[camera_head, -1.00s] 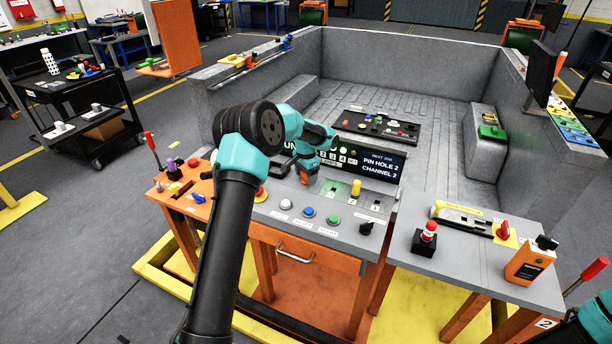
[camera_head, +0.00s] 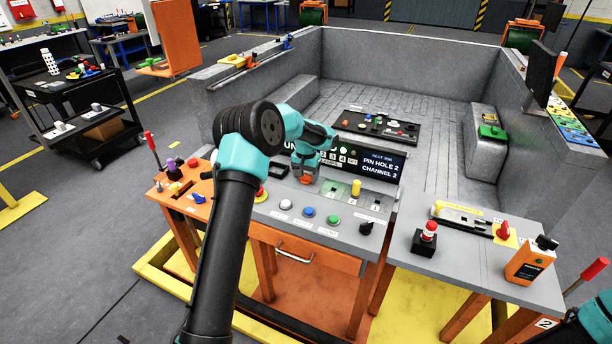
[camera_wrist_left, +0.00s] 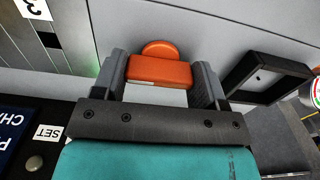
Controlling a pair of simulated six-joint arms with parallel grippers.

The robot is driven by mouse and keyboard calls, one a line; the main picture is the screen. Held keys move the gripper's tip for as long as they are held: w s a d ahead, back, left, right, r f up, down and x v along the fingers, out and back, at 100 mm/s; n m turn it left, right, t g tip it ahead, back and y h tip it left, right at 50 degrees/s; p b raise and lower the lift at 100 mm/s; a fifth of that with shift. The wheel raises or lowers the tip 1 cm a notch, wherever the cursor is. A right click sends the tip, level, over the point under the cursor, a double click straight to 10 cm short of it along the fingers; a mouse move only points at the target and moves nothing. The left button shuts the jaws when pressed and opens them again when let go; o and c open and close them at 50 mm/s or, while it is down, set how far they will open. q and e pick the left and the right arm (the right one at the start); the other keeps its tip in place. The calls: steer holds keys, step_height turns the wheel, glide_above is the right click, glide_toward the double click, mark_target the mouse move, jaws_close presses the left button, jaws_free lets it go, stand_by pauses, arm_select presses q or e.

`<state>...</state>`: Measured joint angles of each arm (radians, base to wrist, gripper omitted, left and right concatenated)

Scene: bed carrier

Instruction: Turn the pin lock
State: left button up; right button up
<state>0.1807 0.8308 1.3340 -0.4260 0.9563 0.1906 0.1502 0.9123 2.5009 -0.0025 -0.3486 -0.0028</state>
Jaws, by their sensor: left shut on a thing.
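An orange block-shaped knob with a rounded end (camera_wrist_left: 159,70) sits between the fingers of my left gripper in the left wrist view. I take it for the pin lock, though no label on it is readable. My left gripper (camera_head: 305,174) is shut on this knob, over the rear of the grey console top. In the head view only a small orange part of the knob (camera_head: 306,180) shows beneath the gripper. A yellow pin (camera_head: 356,188) stands upright to the right of it. My right gripper is out of view.
White, blue and green buttons (camera_head: 308,211) and a black knob (camera_head: 366,228) line the console's front. A display (camera_head: 380,167) reading "PIN HOLE 2 CHANNEL 2" stands behind. A black square frame (camera_wrist_left: 268,78) lies beside the gripper.

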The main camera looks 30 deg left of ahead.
mark_target(306, 174)
arm_select(q)
steer(key=o, duration=0.9)
steer(key=shift+o, duration=0.2)
steer(key=shift+r, duration=0.15)
step_height(306, 174, up, 17)
stand_by(0.5)
